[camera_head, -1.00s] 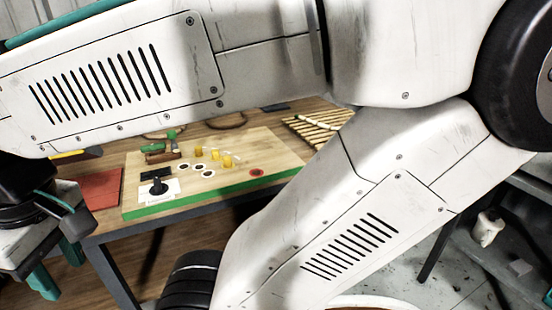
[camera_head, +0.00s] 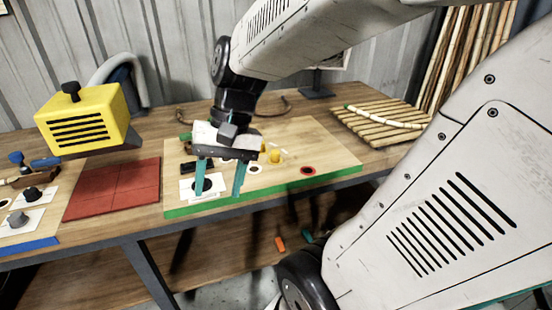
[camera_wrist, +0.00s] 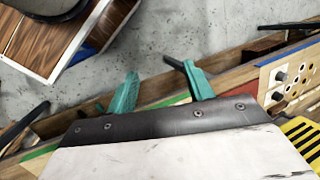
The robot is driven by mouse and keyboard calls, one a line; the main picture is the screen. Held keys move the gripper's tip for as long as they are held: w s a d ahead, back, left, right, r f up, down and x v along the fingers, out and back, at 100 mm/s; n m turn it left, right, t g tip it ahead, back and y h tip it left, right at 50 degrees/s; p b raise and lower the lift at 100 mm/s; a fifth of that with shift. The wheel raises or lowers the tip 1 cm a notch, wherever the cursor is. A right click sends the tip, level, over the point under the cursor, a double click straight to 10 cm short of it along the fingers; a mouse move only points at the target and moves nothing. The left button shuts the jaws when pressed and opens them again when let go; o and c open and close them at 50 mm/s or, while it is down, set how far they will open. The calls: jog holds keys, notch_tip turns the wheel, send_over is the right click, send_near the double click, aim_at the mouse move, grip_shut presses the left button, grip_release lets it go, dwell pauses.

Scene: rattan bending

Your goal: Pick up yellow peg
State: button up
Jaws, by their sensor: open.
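A yellow peg (camera_head: 275,156) stands on the light wooden board (camera_head: 325,150) on the bench. More yellow shows just left of it, partly covered by my gripper. My gripper (camera_head: 219,188) hangs with its two teal fingers apart and empty, left of and nearer the camera than the peg. It appears above the white card with a black circle (camera_head: 201,187) on the board. In the wrist view the open teal fingers (camera_wrist: 148,85) also show, with no yellow peg identifiable between them.
A red mat (camera_head: 113,190) lies left of the board. A yellow box-shaped tool (camera_head: 85,118) stands at the back left. A slatted rattan panel (camera_head: 383,124) lies at the right. A red ring marker (camera_head: 308,170) sits near the board's green front edge.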

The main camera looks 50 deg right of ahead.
jog(key=w+d+f+m+t+y, duration=0.1)
jog(key=w+d+f+m+y, duration=0.2)
jog(key=w+d+m, duration=0.2)
jog(key=m+t+h, duration=0.2)
jog(key=m+t, duration=0.9)
jog(key=m, duration=0.8)
send_near(275, 160)
jog(key=a, duration=0.1)
jog(key=w+a, duration=0.1)
jog(key=a, duration=0.1)
jog(key=w+a+f, duration=0.1)
jog(key=shift+w+a, duration=0.2)
jog(key=shift+a, duration=0.15)
jog(key=d+m+h, duration=0.1)
jog(key=w+d+m+t+h, duration=0.1)
jog(key=d, duration=0.1)
jog(key=shift+w+d+f+m, duration=0.1)
jog(key=shift+w+d+m, duration=0.1)
jog(key=shift+m, duration=0.1)
jog(key=shift+w+f, duration=0.1)
jog(key=shift+w, duration=0.25)
jog(key=x, duration=0.6)
jog(key=shift+w+a+r, duration=0.1)
jog(key=shift+w+r, duration=0.15)
jog(key=shift+w, duration=0.25)
jog(key=c, duration=1.1)
